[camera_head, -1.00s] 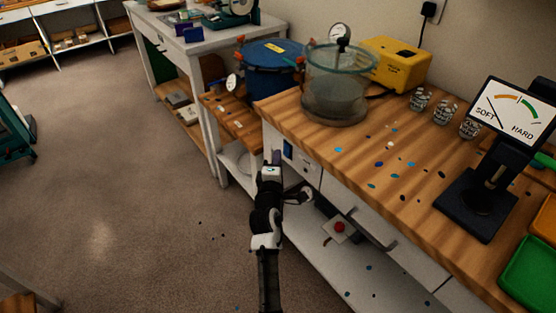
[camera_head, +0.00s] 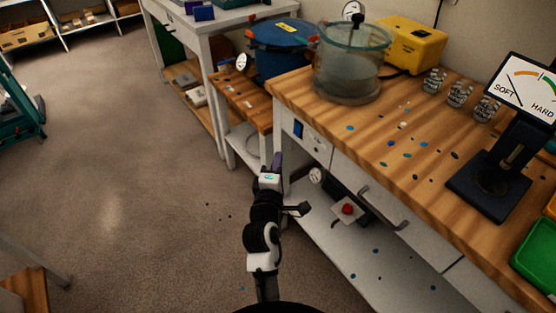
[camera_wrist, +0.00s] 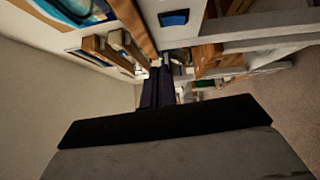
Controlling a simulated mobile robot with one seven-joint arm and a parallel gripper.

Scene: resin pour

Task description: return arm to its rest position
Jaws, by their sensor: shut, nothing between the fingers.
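My arm reaches up from the bottom middle of the head view, in front of the wooden-topped bench (camera_head: 445,140). My gripper (camera_head: 277,160) is at its far end, beside the bench's left front corner. Its dark purple fingers are together with nothing between them. In the wrist view the closed fingers (camera_wrist: 158,92) point away from the camera, with a dark gripper body across the lower part. No object is held.
On the bench stand a clear chamber (camera_head: 350,65), a yellow box (camera_head: 412,45), several small jars and a hardness gauge (camera_head: 500,165). A blue pot (camera_head: 283,50) is on the lower side table. A drawer handle (camera_head: 385,208) juts out.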

